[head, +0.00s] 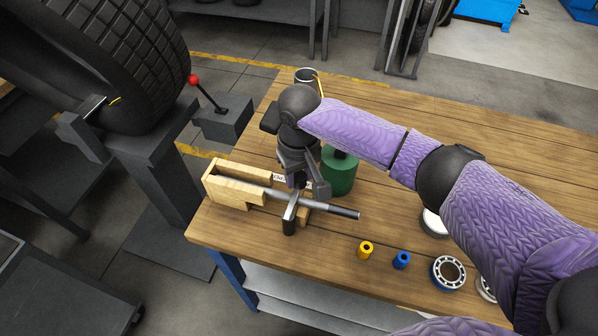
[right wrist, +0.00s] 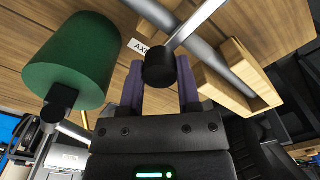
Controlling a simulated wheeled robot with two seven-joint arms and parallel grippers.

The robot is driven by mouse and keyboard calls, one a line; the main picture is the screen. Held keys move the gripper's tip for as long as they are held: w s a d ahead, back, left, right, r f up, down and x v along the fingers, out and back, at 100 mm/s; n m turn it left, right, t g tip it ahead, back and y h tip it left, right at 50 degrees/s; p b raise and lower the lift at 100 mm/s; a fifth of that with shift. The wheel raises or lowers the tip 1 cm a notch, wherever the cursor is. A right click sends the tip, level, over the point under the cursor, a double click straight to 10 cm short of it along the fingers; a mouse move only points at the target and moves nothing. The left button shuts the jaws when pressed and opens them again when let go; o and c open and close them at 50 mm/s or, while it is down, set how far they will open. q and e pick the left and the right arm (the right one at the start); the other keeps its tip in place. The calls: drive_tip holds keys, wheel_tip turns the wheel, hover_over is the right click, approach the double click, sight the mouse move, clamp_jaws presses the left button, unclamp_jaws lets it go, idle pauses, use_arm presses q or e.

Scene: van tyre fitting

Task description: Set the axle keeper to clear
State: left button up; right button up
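The axle keeper is a metal cross lever (head: 292,210) set over the grey axle rod (head: 335,210) at the wooden cradle (head: 235,188). One black end of it points toward the front edge of the table. In the right wrist view its round black knob (right wrist: 158,68) lies between the fingers of my right gripper (right wrist: 161,82). I cannot tell whether they press on it. In the head view this gripper (head: 302,187) comes down over the lever and hides its far end. A white label (right wrist: 138,46), partly hidden, reads "AX". My left gripper is not in view.
A green cylinder (head: 339,172) stands close to the right of my right gripper. A yellow sleeve (head: 365,250), a blue sleeve (head: 401,260) and a bearing (head: 448,273) lie near the front edge. A tyre (head: 120,60) stands at the left. The back of the table is mostly clear.

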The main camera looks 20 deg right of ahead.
clamp_jaws()
idle(0.8)
drive_tip(key=shift+s+d+r+p, duration=0.1)
drive_tip(key=shift+r+p, duration=0.1)
drive_tip(key=shift+p, duration=0.45)
drive_tip(key=s+d+m+p, duration=0.2)
drive_tip(key=s+m+p, duration=0.6)
drive_tip(key=m+p, duration=0.8)
drive_tip(key=shift+s+f+m+p, duration=0.15)
drive_tip(key=shift+s+m+p, duration=0.25)
drive_tip(key=shift+p, duration=1.75)
